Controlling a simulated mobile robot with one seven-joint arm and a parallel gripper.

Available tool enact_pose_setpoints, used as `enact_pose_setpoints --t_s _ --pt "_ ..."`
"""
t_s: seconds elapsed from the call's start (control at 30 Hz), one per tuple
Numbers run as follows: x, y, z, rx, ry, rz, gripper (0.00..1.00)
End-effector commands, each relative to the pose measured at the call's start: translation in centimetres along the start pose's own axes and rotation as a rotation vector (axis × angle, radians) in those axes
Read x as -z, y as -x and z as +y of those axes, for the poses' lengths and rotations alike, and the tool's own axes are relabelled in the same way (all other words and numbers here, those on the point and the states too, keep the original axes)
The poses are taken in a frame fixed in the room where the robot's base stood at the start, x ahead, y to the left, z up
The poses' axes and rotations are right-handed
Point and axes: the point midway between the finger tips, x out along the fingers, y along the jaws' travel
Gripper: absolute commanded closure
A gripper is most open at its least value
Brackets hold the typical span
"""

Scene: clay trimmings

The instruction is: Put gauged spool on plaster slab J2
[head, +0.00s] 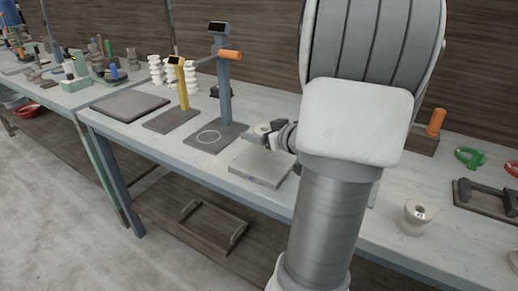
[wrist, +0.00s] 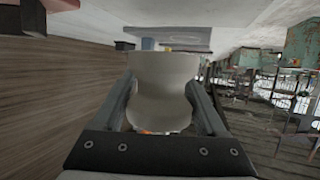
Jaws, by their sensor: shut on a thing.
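My gripper (head: 279,132) is shut on a pale grey-white spool (wrist: 162,88), which sits between the two fingers in the wrist view. In the head view the held spool (head: 262,130) shows at the far edge of a light plaster slab (head: 258,168); I cannot tell how high it is above the slab or whether it touches. The slab's top shows bare, and no label can be read on it. My arm hides part of the bench to the right of the slab.
A blue gauge stand (head: 224,95) with a ringed base is left of the slab, then a yellow one (head: 182,90) and a dark slab (head: 130,105). Stacked white spools (head: 157,70) stand behind. Another cream spool (head: 415,217) and a dark handled tray (head: 485,198) are at right.

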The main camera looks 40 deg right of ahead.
Motion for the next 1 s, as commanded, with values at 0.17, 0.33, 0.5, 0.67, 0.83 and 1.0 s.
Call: enact_pose_setpoints --t_s 0.17,0.33,0.5,0.67,0.83,1.0 --pt "-2.5 -0.9 0.1 -0.001 -0.003 0.0 0.99" --pt "-3.6 -1.3 0.0 0.0 0.0 0.001 0.99" --pt "-3.5 -1.2 0.0 0.0 0.0 0.002 0.99" --pt "-3.8 -1.4 0.0 0.001 -0.001 0.001 0.99" --pt "-3.9 -1.4 0.0 0.0 -0.001 0.0 0.03" --pt "-3.9 -1.4 0.0 0.0 -0.001 0.0 0.0"
